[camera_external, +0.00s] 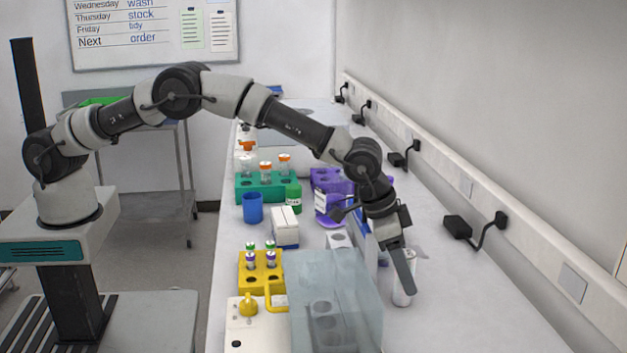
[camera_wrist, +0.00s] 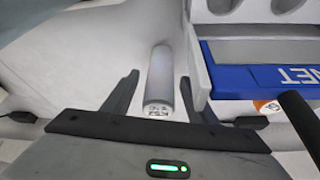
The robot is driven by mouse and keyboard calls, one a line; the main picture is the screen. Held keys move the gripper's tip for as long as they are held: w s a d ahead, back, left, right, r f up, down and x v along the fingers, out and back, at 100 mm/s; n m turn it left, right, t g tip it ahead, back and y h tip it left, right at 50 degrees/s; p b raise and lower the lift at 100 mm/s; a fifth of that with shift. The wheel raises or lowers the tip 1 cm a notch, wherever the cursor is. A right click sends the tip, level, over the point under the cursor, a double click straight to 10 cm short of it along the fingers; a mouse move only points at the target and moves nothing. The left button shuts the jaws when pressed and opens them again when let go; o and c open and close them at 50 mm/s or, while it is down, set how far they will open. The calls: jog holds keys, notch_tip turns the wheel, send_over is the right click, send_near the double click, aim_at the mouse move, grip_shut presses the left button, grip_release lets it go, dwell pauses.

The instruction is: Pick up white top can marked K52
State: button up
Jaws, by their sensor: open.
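The white can (camera_external: 404,291) stands upright on the bench at the right, partly behind my gripper's finger in the external view. In the wrist view the pale can (camera_wrist: 159,72) has dark lettering that seems to read K52 on its near end. My gripper (camera_wrist: 160,77) is open, with one finger on each side of the can and a gap visible on both sides. In the external view my gripper (camera_external: 405,272) points down at the can. Whether the fingers reach low enough around it is hard to tell.
A blue-edged box marked "NET" (camera_wrist: 268,78) is close right of the can in the wrist view. A clear bluish box (camera_external: 345,300) stands left of the can in the external view.

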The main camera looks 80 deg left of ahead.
jog(key=shift+c, duration=0.3)
jog(key=c, duration=1.2)
jog(key=shift+r, duration=0.1)
